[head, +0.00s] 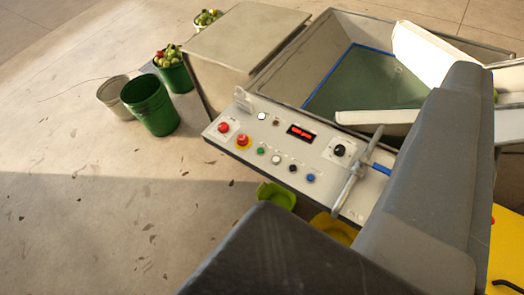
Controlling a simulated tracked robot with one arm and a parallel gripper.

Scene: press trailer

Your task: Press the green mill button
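The green button (260,151) is a small round button on the light control panel (322,158), in the lower row. My gripper (366,139) shows as two large grey fingers, one along the right and one darker at the bottom. They are wide apart with nothing held between them. The green button is in plain view, left of the gap between the fingers and not visibly touched.
The panel also has a red button (223,127), a blue button (310,178), a red display (300,132), a black knob (339,150) and a metal lever (355,180). Behind is an open metal hopper (290,75). Green buckets (150,105) stand on the floor at left.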

